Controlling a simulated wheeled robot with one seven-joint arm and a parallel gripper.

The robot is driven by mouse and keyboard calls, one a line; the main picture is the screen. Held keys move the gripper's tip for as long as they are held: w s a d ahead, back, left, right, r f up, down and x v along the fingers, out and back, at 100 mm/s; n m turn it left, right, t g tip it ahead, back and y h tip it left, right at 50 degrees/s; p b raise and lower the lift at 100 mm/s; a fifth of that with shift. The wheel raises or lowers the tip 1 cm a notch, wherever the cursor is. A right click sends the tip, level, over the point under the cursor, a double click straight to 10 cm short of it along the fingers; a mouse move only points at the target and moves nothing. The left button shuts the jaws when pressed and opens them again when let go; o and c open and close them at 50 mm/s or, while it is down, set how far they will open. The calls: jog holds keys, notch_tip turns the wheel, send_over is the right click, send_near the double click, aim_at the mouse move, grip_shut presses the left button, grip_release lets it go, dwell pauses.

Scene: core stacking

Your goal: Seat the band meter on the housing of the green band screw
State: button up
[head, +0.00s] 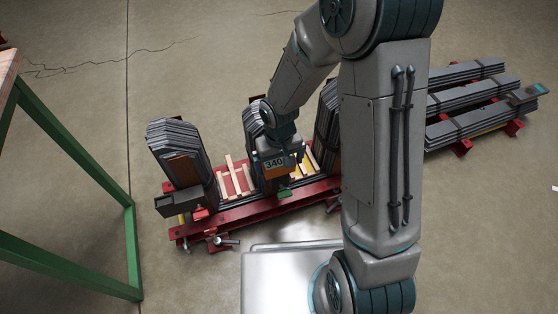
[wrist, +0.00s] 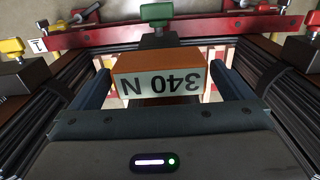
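The band meter (head: 274,171) is an orange block with a grey display reading 340; in the wrist view (wrist: 160,62) the display reads 340 N upside down. My gripper (head: 271,146) is above the middle core.
A red frame (head: 262,209) carries dark laminated stacks, with wooden slats between them. A green-legged table (head: 130,245) stands left. More dark stacks (head: 470,95) lie at the right.

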notch_tip(320, 180, up, 14)
jog(key=p, duration=0.6)
jog(key=shift+p, duration=0.3)
jog(key=shift+f, duration=0.1)
notch_tip(320, 180, up, 26)
jog(key=f+m+t+p, duration=0.1)
jog(key=m+p, duration=0.1)
jog(key=p, duration=1.4)
send_over(279, 162)
jog(key=s+d, duration=0.4)
jog(key=d, duration=0.3)
jog(key=s+d+r+p, duration=0.1)
jog(key=s+r+p, duration=0.1)
jog(key=r+p, duration=0.3)
jog(key=s+d+r+m+t+p, duration=0.1)
jog(key=s+d+r+p, duration=0.1)
jog(key=r+p, duration=0.3)
jog(key=s+d+r+p, duration=0.2)
jog(key=s+r+p, duration=0.2)
jog(key=r, duration=0.7)
jog(key=shift+r+t+p, duration=0.4)
jog(key=shift+p, duration=0.4)
